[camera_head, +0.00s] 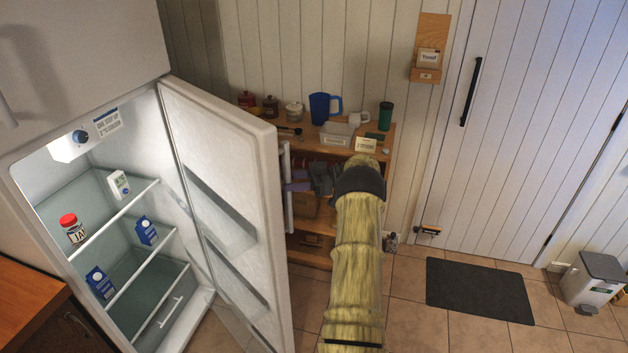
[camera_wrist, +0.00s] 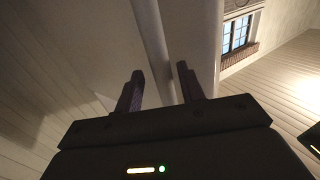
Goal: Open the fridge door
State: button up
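The fridge door (camera_head: 228,200) stands wide open, swung out to the right of the lit fridge interior (camera_head: 125,215). Its white bar handle (camera_head: 287,190) is on the outer face, near the free edge. My gripper (camera_head: 293,187) is beside this handle at the end of my arm. In the wrist view, my gripper (camera_wrist: 161,76) has its two dark fingers apart, with a pale vertical bar (camera_wrist: 154,45), apparently the handle, passing between them. A gap shows beside the bar; contact is not clear.
A wooden shelf (camera_head: 375,140) with a blue jug (camera_head: 322,108), mugs and jars stands behind my arm. A brown cabinet (camera_head: 35,300) is at lower left. A dark mat (camera_head: 480,290) and a bin (camera_head: 592,280) are at right. The tiled floor between is clear.

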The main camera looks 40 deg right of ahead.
jog(key=b+v, duration=0.1)
jog(key=v, duration=0.9)
jog(key=shift+s+b, duration=0.3)
jog(key=shift+b, duration=0.05)
jog(key=shift+d, duration=0.1)
jog(key=shift+c, duration=0.2)
